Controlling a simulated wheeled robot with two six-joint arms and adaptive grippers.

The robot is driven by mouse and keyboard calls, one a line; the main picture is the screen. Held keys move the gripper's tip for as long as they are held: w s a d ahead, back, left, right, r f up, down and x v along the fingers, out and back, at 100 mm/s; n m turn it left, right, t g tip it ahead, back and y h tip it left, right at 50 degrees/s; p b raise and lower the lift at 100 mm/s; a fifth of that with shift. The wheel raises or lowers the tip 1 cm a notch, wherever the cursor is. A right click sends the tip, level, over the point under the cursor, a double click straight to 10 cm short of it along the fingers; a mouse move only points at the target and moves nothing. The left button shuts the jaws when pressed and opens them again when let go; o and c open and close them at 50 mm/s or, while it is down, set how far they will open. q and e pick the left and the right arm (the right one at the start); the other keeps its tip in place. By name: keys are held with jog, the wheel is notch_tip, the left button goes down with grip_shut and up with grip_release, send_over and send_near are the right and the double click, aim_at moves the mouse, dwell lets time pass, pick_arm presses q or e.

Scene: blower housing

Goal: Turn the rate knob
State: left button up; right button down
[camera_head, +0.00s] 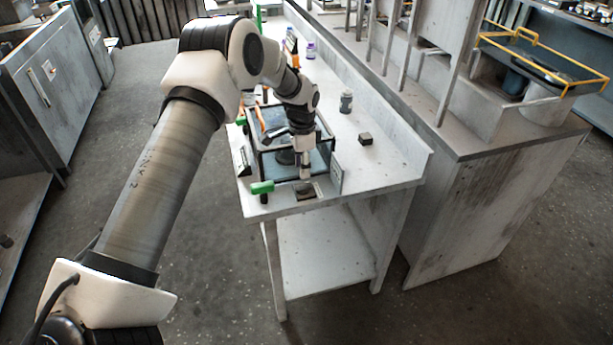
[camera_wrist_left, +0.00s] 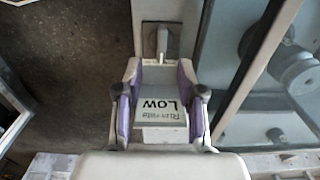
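A pale block (camera_wrist_left: 162,112) labelled "Run rate LOW" shows between the two purple-padded fingers. My left gripper (camera_wrist_left: 160,98) is open, its fingers apart on either side of the label. I cannot tell whether they touch the block. In the head view, my left gripper (camera_head: 305,174) points down near the front edge of the white table, beside the framed glass housing (camera_head: 268,165). The knob cannot be made out there. My right gripper is not in view.
A green handle (camera_head: 262,187) and a dark pad (camera_head: 306,191) lie near the table's front edge. A small sign (camera_head: 337,174) stands right of the gripper. A dark block (camera_head: 366,139) and a grey bottle (camera_head: 346,102) stand farther back. The table's right side is mostly clear.

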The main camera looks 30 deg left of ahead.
aim_at(303, 183)
pick_arm(q)
jog(key=f, duration=0.4)
jog(key=f+p, duration=0.1)
jog(key=f, duration=0.2)
jog(key=shift+w+a, duration=0.1)
jog(key=shift+w, duration=0.2)
jog(key=shift+s+r, duration=0.2)
jog(key=shift+r, duration=0.05)
jog(key=shift+f, duration=0.1)
grip_shut()
jog(key=shift+n, duration=0.3)
jog(key=n, duration=0.4)
jog(key=shift+n, duration=2.2)
